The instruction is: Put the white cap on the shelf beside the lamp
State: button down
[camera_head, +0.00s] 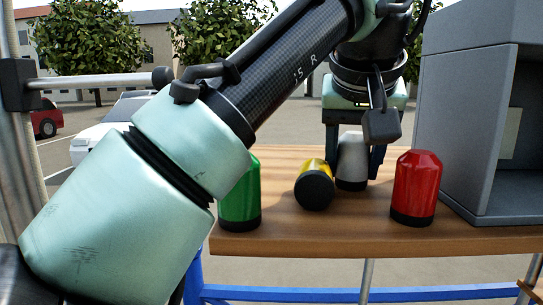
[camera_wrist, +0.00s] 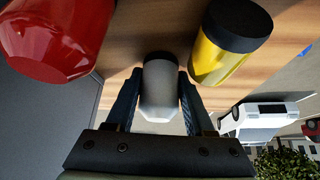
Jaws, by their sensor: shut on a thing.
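The white cap (camera_head: 351,158), pale grey-white with a dark base, is upright on the wooden board (camera_head: 290,235). In the wrist view the white cap (camera_wrist: 160,90) is between the two fingers. My gripper (camera_head: 353,165) points down from above and is shut on it; it also shows in the wrist view (camera_wrist: 158,95). I cannot tell whether the cap's base touches the board. I cannot identify a lamp or a separate shelf for certain.
A yellow cap (camera_head: 318,185) lies tipped close to the left of the white cap. A red cap (camera_head: 416,188) stands to the right and a green cap (camera_head: 241,197) to the left, partly behind my arm. A grey open-fronted box (camera_head: 466,140) stands at the right.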

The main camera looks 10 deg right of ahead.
jog(key=c, duration=0.7)
grip_release()
jog(key=shift+f, duration=0.15)
jog(key=o, duration=0.4)
